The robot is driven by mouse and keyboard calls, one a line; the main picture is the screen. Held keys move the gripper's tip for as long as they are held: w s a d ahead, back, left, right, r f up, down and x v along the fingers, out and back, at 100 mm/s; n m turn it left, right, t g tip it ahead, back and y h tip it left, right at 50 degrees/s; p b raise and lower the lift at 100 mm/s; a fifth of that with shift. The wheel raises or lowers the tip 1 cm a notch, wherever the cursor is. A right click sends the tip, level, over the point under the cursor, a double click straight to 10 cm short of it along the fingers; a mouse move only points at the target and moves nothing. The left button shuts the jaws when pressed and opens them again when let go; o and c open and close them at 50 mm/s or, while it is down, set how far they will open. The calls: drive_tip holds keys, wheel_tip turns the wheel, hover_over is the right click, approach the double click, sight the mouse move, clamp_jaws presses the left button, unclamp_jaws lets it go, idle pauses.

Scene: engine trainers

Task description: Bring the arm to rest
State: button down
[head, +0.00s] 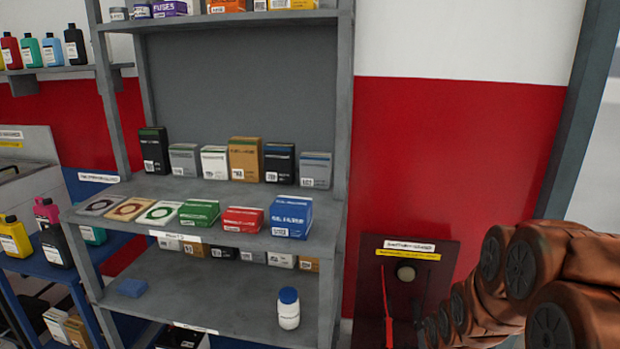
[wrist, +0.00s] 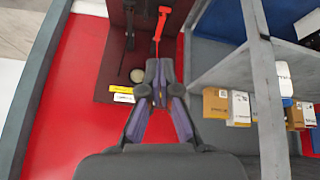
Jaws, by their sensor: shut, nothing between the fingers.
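My gripper (wrist: 160,72) shows in the wrist view with its fingers together and nothing between them. It points toward a dark wall panel (wrist: 120,50) that carries a red tool (wrist: 160,22) and a black tool. The fingertips overlap the panel in the picture; I cannot tell how far off it is. In the head view my copper-coloured arm fills the lower right corner, and the gripper itself does not show there.
A grey shelf unit (head: 341,150) stands left of my arm, with several boxes and a white bottle with a blue cap (head: 288,310). The dark panel (head: 440,262) with a yellow label is on the red wall. A blue rack (head: 55,268) holds bottles at far left.

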drive_tip(key=s+a+r+g+p, duration=0.2)
drive_tip(key=s+a+r+p, duration=0.1)
drive_tip(key=s+r, duration=0.6)
drive_tip(key=s+a+r+g+p, duration=0.3)
drive_tip(key=s+r+p, duration=0.3)
drive_tip(key=s+r, duration=0.3)
drive_tip(key=s+a+r+g+p, duration=0.3)
drive_tip(key=s+r, duration=0.6)
drive_tip(key=s, duration=0.6)
drive_tip(key=shift+r+m+y+p, duration=0.4)
drive_tip(key=shift+p, duration=0.5)
